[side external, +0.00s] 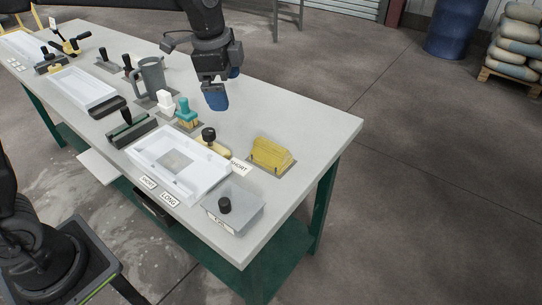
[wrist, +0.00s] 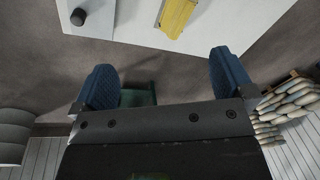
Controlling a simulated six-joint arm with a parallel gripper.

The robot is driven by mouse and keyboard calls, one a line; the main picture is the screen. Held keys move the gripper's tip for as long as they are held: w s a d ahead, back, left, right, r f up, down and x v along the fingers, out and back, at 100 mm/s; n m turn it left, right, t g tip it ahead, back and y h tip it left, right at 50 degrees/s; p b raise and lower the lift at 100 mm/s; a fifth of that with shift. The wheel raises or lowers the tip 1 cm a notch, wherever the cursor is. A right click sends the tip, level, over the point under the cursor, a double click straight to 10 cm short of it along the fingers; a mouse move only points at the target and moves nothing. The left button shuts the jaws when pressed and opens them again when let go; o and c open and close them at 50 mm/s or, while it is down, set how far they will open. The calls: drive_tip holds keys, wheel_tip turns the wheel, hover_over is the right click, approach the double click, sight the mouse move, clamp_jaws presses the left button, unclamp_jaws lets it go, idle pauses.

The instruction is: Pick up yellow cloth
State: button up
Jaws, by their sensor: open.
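The yellow cloth (side external: 271,154) is a folded, ridged bundle on a dark grey mat near the right end of the white table. It also shows at the top of the wrist view (wrist: 177,14), partly cut off by the frame edge. My gripper (side external: 217,96) hangs above the table, up and to the left of the cloth in the side view, with blue fingertips. In the wrist view my gripper (wrist: 163,80) has its two blue fingers wide apart with nothing between them. It is apart from the cloth.
The table (side external: 330,130) is clear right of the cloth.

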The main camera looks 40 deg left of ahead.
sight(270, 143)
drive_tip(key=w+d+f+m+g, duration=0.25)
drive_tip(key=w+f+m, duration=0.35)
drive_tip(key=w+f, duration=0.4)
drive_tip(key=shift+t, duration=0.25)
drive_tip(key=f, duration=0.8)
drive_tip(key=shift+d+f, duration=0.1)
drive_tip(key=shift+d, duration=0.15)
drive_tip(key=shift+w+d+f, duration=0.1)
drive_tip(key=shift+f, duration=1.25)
drive_tip(key=shift+d+f, duration=0.1)
drive_tip(key=shift+f, duration=1.25)
drive_tip(key=shift+c, duration=0.2)
drive_tip(key=c, duration=0.9)
